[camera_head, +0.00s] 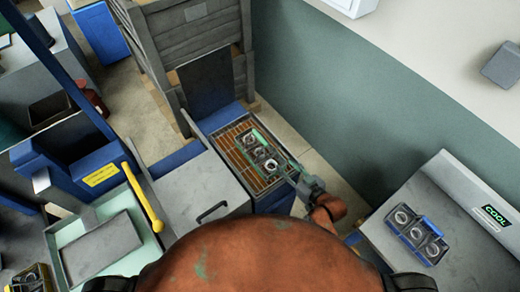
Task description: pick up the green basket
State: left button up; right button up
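The green basket (250,140) sits on the slatted brown rack of the blue-framed station near the middle of the head view. It holds several round metal rings in a row. My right gripper (291,174) is at the basket's lower right end, with its orange arm coming up from below. The fingertips are small and overlap that end of the basket, so I cannot tell whether they touch or grip it. My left gripper does not show.
A blue basket (418,236) with rings sits on the grey COOL machine at right. A grey cover with a black handle (211,212) is left of the rack. A yellow bar (143,198) and a tray (100,250) lie further left. A green wall (345,105) stands right of the rack.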

aim_at(260, 137)
jog(key=w+a+r+t+y, duration=0.1)
jog(key=a, duration=0.1)
jog(key=w+a+r+y, duration=0.1)
jog(key=a+r, duration=0.1)
jog(key=w+a+r+n+t+y, duration=0.1)
jog(key=w+a+r, duration=0.1)
jog(key=shift+w+a+r+t, duration=0.1)
jog(key=shift+a+t, duration=0.05)
jog(key=shift+t, duration=0.15)
jog(key=shift+w+a+r, duration=0.2)
jog(key=shift+w, duration=0.05)
jog(key=p+x, duration=0.1)
jog(key=x, duration=0.6)
jog(key=shift+w+a, duration=0.1)
jog(key=shift+w, duration=0.05)
jog(key=shift+c, duration=0.3)
grip_shut()
jog(key=shift+f, duration=0.1)
